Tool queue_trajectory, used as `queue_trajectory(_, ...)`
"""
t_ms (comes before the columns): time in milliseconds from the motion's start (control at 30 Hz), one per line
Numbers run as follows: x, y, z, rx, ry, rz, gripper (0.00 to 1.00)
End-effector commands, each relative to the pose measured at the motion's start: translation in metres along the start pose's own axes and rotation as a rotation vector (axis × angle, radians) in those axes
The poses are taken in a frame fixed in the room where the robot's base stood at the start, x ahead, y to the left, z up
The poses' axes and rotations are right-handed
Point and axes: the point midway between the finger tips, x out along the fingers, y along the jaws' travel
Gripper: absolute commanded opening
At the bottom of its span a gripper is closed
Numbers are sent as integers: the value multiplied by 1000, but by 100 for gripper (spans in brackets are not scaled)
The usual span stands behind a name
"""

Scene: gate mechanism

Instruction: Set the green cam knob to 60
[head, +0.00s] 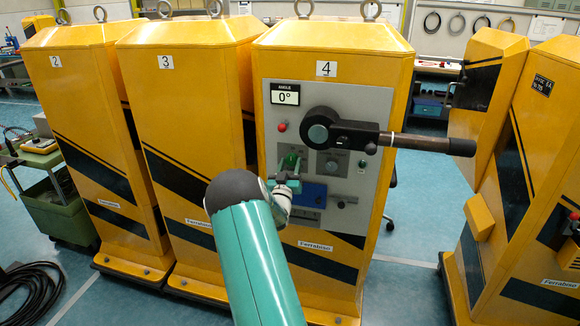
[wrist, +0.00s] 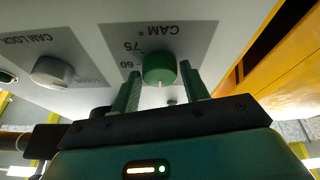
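The green cam knob (wrist: 158,68) sits on a grey plate on the panel, under the upside-down label "CAM °". The numbers 75 and 60 show beside it in the wrist view, with a pale mark at its near side. My gripper (wrist: 160,74) is open, with one green finger on each side of the knob. A narrow gap shows at the left finger; whether the right finger touches is unclear. In the head view my gripper (head: 288,176) is at the panel of cabinet 4 and partly hides the knob area. The angle display (head: 285,94) reads 0°.
The grey cam lock knob (wrist: 52,72) is beside the green knob. A large black handle lever (head: 400,139) juts right above my gripper. A red button (head: 282,127) and a blue block (head: 310,194) are also on the panel. Yellow cabinets stand on both sides.

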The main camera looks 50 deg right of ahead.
Motion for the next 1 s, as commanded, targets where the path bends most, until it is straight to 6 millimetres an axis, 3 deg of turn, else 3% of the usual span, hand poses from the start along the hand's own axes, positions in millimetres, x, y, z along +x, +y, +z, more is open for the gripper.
queue_trajectory(33, 0, 0, 0, 0, 0, 0, 35)
queue_trajectory(133, 0, 0, 0, 0, 0, 0, 16)
queue_trajectory(567, 0, -1, 0, 63, -4, 25, 16)
queue_trajectory(1000, 0, -3, -2, 375, -25, 150, 16)
